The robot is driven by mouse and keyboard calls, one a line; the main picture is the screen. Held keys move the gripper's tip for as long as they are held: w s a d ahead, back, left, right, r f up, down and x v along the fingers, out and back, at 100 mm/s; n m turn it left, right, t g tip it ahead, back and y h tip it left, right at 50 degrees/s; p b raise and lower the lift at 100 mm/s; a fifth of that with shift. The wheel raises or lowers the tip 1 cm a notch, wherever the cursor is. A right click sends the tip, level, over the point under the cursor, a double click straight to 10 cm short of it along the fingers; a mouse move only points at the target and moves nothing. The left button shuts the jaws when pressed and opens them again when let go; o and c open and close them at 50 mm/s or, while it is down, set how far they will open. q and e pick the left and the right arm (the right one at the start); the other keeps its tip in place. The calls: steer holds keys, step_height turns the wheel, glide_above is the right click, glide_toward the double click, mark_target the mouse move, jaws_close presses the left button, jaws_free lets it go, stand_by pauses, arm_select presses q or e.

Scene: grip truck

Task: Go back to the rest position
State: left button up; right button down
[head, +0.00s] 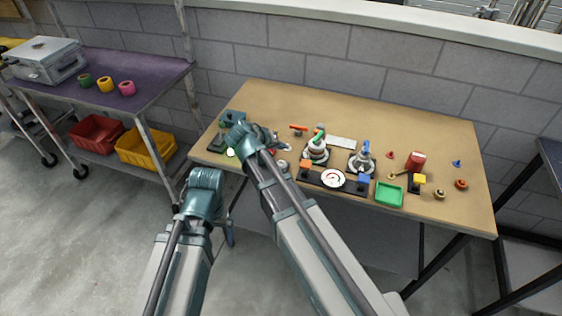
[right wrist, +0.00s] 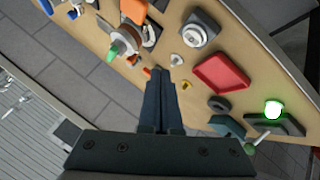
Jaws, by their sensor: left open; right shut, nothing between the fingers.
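My right arm reaches across the left part of the wooden table (head: 400,115) in the head view. My right gripper (head: 285,146) is over the table's left part, near small parts. In the right wrist view its dark fingers (right wrist: 161,85) are together with nothing between them, above the table top. My left gripper (head: 230,236) hangs low in front of the table's left front edge, apart from the table. It is open and empty, partly hidden by my left wrist.
The table holds a green tray (head: 389,195), a white gauge (head: 333,179), a red can (head: 415,161) and valve-like fittings (head: 316,150). A glowing green button (right wrist: 273,109) and a red tray (right wrist: 221,73) are near my right gripper. A purple-topped cart (head: 140,66) stands left.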

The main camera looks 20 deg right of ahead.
stand_by(0.4)
steer(key=s+a+f+n+g+y, duration=0.1)
steer(key=s+a+g+y, duration=0.1)
steer(key=s+a, duration=0.2)
steer(key=s+a+f+n+g+y+p, duration=0.1)
steer(key=s+a, duration=0.3)
steer(key=s, duration=0.7)
steer(key=s+a+f+n+g+y+p, duration=0.1)
steer(key=s+a+f+n+g+y, duration=0.1)
steer(key=s, duration=0.6)
steer(key=shift+a+f+n+g+y, duration=0.2)
steer(key=shift+a+n+g+y, duration=0.3)
steer(key=shift+a, duration=0.75)
